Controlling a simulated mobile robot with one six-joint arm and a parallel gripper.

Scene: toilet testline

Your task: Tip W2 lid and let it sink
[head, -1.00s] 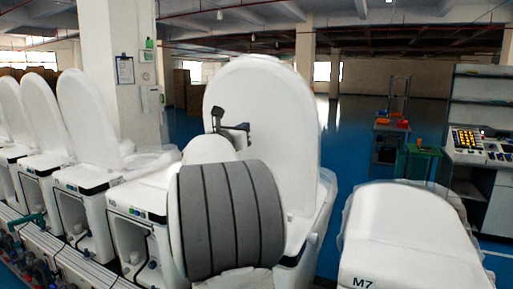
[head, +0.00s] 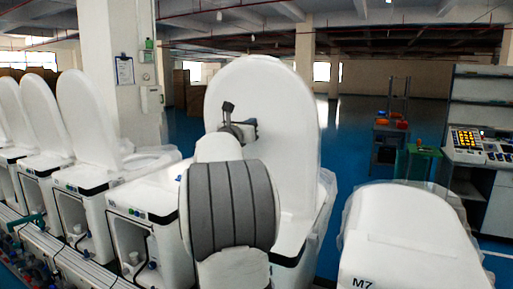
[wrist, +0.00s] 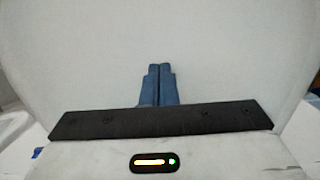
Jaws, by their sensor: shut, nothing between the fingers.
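A large white toilet lid (head: 285,110) stands upright in the middle of the head view, on the toilet behind my arm. No W2 mark is readable on it. The lid's broad white face (wrist: 230,60) fills most of the wrist view. My gripper (wrist: 158,68) shows there as two blue fingers, shut together and empty, pointing at that face. Whether the fingertips touch the lid cannot be told. In the head view my arm hides the lid's lower left part and much of the toilet below.
A row of white toilets with raised lids (head: 85,115) runs along the left. A white unit marked M7 (head: 405,235) stands close at the front right. A pillar (head: 115,80) rises behind the row. Blue floor (head: 345,150) is open at the back.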

